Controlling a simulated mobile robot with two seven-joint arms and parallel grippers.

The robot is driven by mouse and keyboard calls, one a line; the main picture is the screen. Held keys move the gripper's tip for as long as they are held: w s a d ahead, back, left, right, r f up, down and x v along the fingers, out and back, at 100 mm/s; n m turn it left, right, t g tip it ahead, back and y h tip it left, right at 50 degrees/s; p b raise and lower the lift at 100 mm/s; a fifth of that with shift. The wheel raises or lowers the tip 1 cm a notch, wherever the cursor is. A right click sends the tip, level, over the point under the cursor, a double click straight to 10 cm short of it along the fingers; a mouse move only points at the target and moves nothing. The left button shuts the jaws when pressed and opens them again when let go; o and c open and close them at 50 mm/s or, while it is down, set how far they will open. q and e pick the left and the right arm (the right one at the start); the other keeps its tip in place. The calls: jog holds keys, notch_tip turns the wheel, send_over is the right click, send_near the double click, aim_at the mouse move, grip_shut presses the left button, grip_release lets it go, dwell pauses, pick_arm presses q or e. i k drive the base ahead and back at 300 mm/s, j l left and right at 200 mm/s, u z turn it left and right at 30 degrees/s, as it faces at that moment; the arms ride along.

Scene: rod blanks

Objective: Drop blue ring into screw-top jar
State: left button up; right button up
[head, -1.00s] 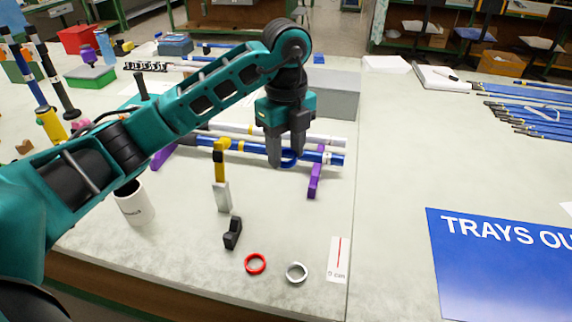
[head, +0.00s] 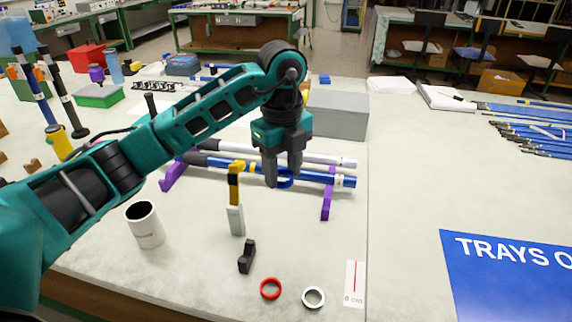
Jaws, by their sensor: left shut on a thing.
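My left gripper (head: 283,176) is shut on the blue ring (head: 286,183), which shows between and just below its fingertips. The fingers point down. The ring overlaps a blue rod (head: 315,179) in the view; I cannot tell whether it is around the rod or in front of it. A white open-topped cylinder (head: 147,231), which seems to be the jar, stands upright at the front left, well to the left of the gripper. No lid shows on it. My right gripper is not in view.
The rods rest on purple supports (head: 327,197). A yellow-and-grey tool (head: 235,205), a black block (head: 246,258), a red ring (head: 270,289) and a white ring (head: 313,298) are in front. A grey box (head: 340,117) stands behind.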

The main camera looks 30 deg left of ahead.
aim_at(153, 236)
jog(key=k+j, duration=0.1)
jog(key=j, duration=0.35)
jog(key=k+j, duration=0.1)
jog(key=j, duration=0.35)
jog(key=k+j, duration=0.1)
jog(key=j, duration=0.35)
